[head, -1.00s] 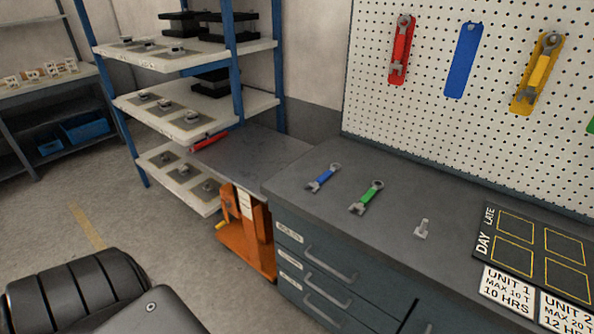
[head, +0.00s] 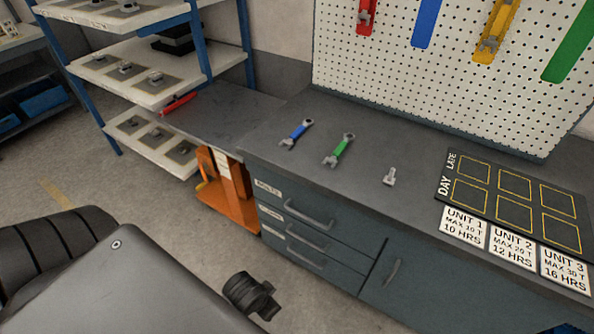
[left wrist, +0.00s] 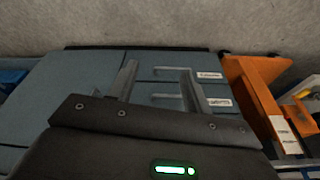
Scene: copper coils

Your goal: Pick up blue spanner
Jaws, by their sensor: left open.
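The blue spanner (head: 296,134) lies flat on the dark grey workbench top (head: 355,180), near its left end. Its grey ring end points to the back and its open jaw to the front. Nothing touches it. My left gripper (left wrist: 160,88) shows in the left wrist view, with its two fingers apart and nothing between them. The fingers are in front of the cabinet drawers (left wrist: 172,87), and no spanner shows in that view. In the head view my left arm fills the lower left, and the gripper's fingers cannot be made out. My right gripper is not in view.
A green spanner (head: 340,149) lies right of the blue one, and a small metal bolt (head: 390,176) further right. A pegboard (head: 400,85) with coloured tool outlines stands behind. Shelving (head: 150,75) and an orange pallet jack (head: 231,200) are on the left. A scheduling board (head: 510,203) lies at right.

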